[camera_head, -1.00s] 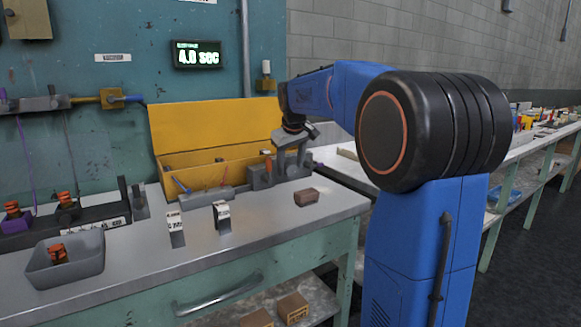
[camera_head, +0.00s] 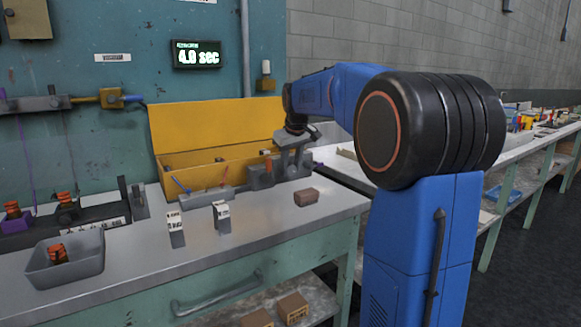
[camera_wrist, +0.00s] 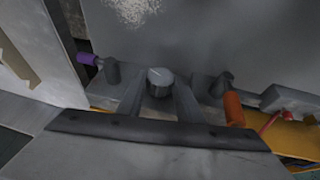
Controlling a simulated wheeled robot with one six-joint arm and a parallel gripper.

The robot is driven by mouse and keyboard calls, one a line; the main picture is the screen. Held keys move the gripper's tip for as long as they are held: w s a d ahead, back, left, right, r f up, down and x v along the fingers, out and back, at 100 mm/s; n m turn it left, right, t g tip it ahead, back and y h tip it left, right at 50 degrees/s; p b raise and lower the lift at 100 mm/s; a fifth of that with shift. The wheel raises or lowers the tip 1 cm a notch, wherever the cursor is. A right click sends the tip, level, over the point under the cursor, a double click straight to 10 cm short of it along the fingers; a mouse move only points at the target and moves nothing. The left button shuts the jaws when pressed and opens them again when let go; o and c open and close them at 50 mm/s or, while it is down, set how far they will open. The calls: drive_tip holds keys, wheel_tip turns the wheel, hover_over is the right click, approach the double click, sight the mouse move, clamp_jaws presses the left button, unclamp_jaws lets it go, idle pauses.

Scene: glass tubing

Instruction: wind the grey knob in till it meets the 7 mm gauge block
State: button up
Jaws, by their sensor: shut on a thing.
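The grey knob (camera_wrist: 160,78) shows its round top with a light line across it in the wrist view. My gripper (camera_wrist: 160,90) is shut on it, with one finger on each side. In the head view my gripper (camera_head: 290,152) points down at the grey fixture (camera_head: 261,178) near the bench's back right. The knob is hidden there by the gripper. Two small upright pieces with black-and-white labels, the left one (camera_head: 175,226) and the right one (camera_head: 221,214), stand on the bench. I cannot read which is the 7 mm gauge block. The knob's contact with any block is not visible.
A yellow open box (camera_head: 215,130) stands behind the fixture. An orange handle (camera_wrist: 233,110) and a purple-tipped part (camera_wrist: 88,59) flank the knob. A brown block (camera_head: 306,197) lies at the front right. A grey bin (camera_head: 90,262) holds an orange piece. The bench front is mostly clear.

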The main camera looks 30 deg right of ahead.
drive_tip(key=y, duration=0.2)
drive_tip(key=d+m+y, duration=0.1)
drive_tip(key=y, duration=0.2)
drive_tip(key=shift+d, duration=0.15)
drive_tip(key=shift+d+f+m+y, duration=0.15)
drive_tip(key=shift+m+y, duration=0.1)
drive_tip(key=shift+y, duration=0.9)
drive_tip(key=shift+d+f+m+y, duration=0.1)
drive_tip(key=shift+m+y, duration=0.15)
drive_tip(key=shift+y, duration=0.9)
drive_tip(key=o, duration=1)
drive_tip(key=shift+o, duration=0.2)
